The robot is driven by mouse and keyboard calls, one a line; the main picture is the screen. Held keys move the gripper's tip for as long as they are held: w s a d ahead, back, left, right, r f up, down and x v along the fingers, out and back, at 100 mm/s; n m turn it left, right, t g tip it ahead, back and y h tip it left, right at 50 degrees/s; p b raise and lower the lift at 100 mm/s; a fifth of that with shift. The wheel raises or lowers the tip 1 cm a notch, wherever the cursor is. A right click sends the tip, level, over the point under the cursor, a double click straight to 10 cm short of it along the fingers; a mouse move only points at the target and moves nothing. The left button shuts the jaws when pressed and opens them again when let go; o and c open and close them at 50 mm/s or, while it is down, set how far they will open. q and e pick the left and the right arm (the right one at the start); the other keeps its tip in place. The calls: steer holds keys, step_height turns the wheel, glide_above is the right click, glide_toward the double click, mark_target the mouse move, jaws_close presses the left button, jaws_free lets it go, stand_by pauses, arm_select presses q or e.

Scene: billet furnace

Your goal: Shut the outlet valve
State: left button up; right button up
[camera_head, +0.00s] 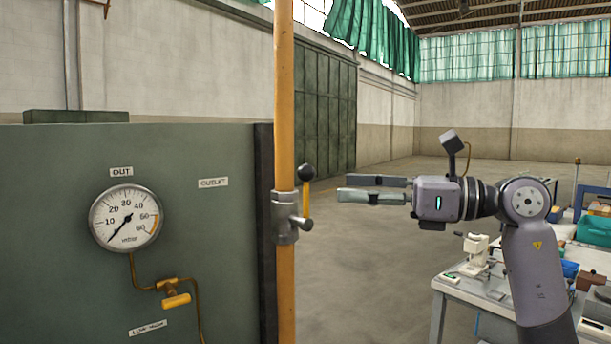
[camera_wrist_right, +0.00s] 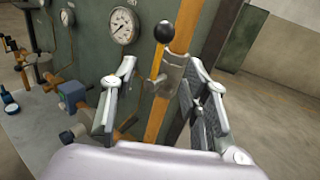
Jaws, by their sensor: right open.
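The outlet valve (camera_head: 284,218) is a grey metal body on the vertical yellow pipe (camera_head: 285,110). Its yellow lever (camera_head: 306,200) with a black ball knob (camera_head: 306,173) points up, roughly along the pipe. An OUTLET label (camera_head: 213,182) is on the panel to its left. My right gripper (camera_head: 343,188) is open and empty, a short gap to the right of the lever, fingers pointing at it. In the right wrist view the lever (camera_wrist_right: 158,65) and knob (camera_wrist_right: 164,31) appear between the open fingers (camera_wrist_right: 160,72). My left gripper is not in view.
The green panel (camera_head: 60,190) carries the OUT gauge (camera_head: 125,217), its needle pointing lower left near the scale's low end. A small brass valve with a yellow handle (camera_head: 176,300) is below it. A workbench (camera_head: 455,288) with tools stands at right. The floor behind the gripper is clear.

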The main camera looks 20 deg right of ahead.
mark_target(306, 189)
steer(key=p+x, duration=0.3)
steer(key=x, duration=0.5)
steer(key=shift+w+a, duration=0.25)
steer(key=shift+a, duration=0.05)
steer(key=shift+c, duration=0.4)
jaws_close()
